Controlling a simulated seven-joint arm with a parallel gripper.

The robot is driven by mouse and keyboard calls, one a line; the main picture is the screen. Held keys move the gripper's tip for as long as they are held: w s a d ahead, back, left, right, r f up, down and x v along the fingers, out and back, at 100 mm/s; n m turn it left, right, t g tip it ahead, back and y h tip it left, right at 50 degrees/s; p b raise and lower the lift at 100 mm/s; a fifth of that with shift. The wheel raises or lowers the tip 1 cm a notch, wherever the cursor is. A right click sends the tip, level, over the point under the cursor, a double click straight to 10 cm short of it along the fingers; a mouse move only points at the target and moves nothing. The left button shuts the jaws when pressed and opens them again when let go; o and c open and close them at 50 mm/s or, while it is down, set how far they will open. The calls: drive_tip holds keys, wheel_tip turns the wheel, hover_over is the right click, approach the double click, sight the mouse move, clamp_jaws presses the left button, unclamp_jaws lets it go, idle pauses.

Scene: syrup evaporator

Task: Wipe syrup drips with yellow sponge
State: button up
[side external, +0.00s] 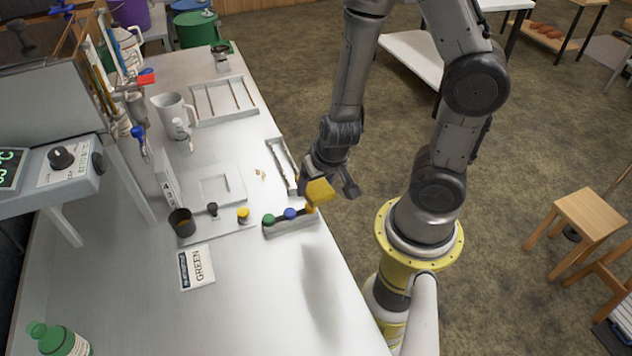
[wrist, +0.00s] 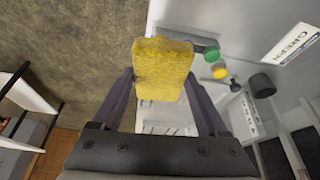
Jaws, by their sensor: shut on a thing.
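A yellow sponge (wrist: 163,68) is clamped between the two dark fingers of my gripper (wrist: 161,90) in the wrist view. In the side view the sponge (side external: 319,191) is held in my gripper (side external: 322,184) above the right edge of the white table, near a small grey rack. Small orange-brown marks (side external: 262,174), which look like syrup drips, are on the tabletop to the left of a narrow tray. The sponge is apart from these marks. Its contact with the rack cannot be told.
The grey rack (side external: 291,229) holds green and blue-topped items. A narrow tray (side external: 283,165) and a white pitcher (side external: 173,115) stand farther back.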

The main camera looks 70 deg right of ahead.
drive_tip(key=shift+n, duration=0.6)
drive_tip(key=shift+w+r+n+t+y, duration=0.15)
drive_tip(key=shift+w+n+t+y, duration=0.15)
drive_tip(key=w+r+n, duration=0.1)
drive_tip(key=w+n, duration=0.1)
drive_tip(key=w, duration=0.6)
drive_tip(key=m, duration=0.4)
hover_over(255, 162)
drive_tip(key=s, duration=0.1)
wheel_tip(255, 162, down, 7)
drive_tip(key=shift+a+f, duration=0.15)
drive_tip(key=shift+f, duration=1)
drive_tip(key=shift+a+f, duration=0.2)
drive_tip(key=shift+f, duration=0.95)
drive_tip(key=shift+a+f, duration=0.15)
drive_tip(key=shift+f, duration=1)
drive_tip(key=shift+s+a+f, duration=0.4)
drive_tip(key=shift+f, duration=0.15)
drive_tip(key=shift+s+a, duration=3.25)
drive_tip(key=shift+w+d, duration=3.6)
drive_tip(key=shift+d, duration=0.05)
wheel_tip(255, 162, up, 2)
drive_tip(key=shift+w+r, duration=0.1)
drive_tip(key=shift+r, duration=3)
